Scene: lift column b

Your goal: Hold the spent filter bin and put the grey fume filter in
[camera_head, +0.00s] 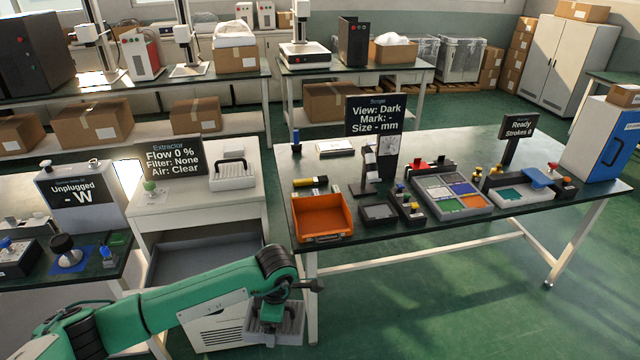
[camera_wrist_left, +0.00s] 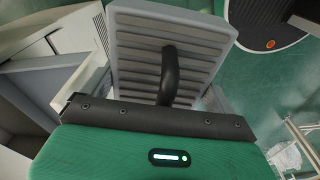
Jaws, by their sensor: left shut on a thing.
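My left gripper (camera_head: 272,302) is shut on the grey fume filter (camera_head: 288,325), a ribbed block with a dark curved handle. In the left wrist view the filter (camera_wrist_left: 200,45) fills the upper middle, with its handle up against the gripper; the fingertips are hidden. A grey open container (camera_head: 205,262), which looks like the spent filter bin, is under the extractor bench, left of the gripper. Its grey wall also shows at the left of the wrist view (camera_wrist_left: 35,85). The filter is apart from it. My right gripper is not in view.
A pale ribbed block with a dark handle (camera_head: 232,174) lies on the extractor bench, beside a sign (camera_head: 172,158) reading "Filter: None". A white vented cabinet (camera_head: 222,325) stands low behind my arm. An orange tray (camera_head: 322,218) is on the right-hand table. Green floor is free at lower right.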

